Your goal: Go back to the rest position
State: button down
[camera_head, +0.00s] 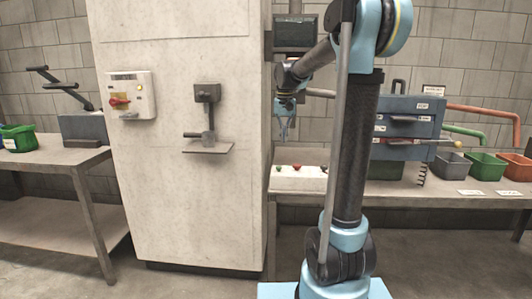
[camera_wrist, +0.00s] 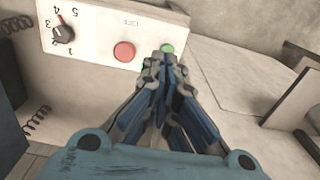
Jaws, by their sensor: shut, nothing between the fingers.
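My gripper (camera_head: 285,107) hangs from my blue and dark grey arm, above the right-hand bench, close to the edge of the tall white cabinet. In the wrist view my gripper (camera_wrist: 160,62) points at a white control panel. Its fingers come together and hold nothing. The white control panel (camera_head: 290,181) lies on the bench below the gripper. In the wrist view the panel (camera_wrist: 95,14) shows a red button (camera_wrist: 124,51), a green button (camera_wrist: 167,48) and a black numbered dial (camera_wrist: 63,33). The gripper tip covers the view just beside the green button; whether it touches it I cannot tell.
The tall white cabinet (camera_head: 180,230) stands left of my arm, with a switch box (camera_head: 132,95) on it. Behind my arm are a blue drawer unit (camera_head: 410,118) and several bins, including a green one (camera_head: 487,166). A left bench (camera_head: 60,158) carries a green bin (camera_head: 19,137).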

jog(key=s+d+f, duration=0.3)
jog(key=s+f, duration=0.3)
jog(key=s, duration=0.5)
jog(key=s+d+f+n+t, duration=0.1)
jog(key=s+d+f, duration=0.1)
jog(key=s+f, duration=0.5)
jog(key=s+d+f+t, duration=0.1)
jog(key=s+d+f, duration=0.2)
jog(key=s+f, duration=0.4)
jog(key=s, duration=0.9)
jog(key=shift+s+d, duration=0.15)
jog(key=shift+d, duration=0.2)
jog(key=shift+f, duration=0.1)
jog(key=shift+w+f, duration=0.2)
jog(key=shift+w, duration=0.2)
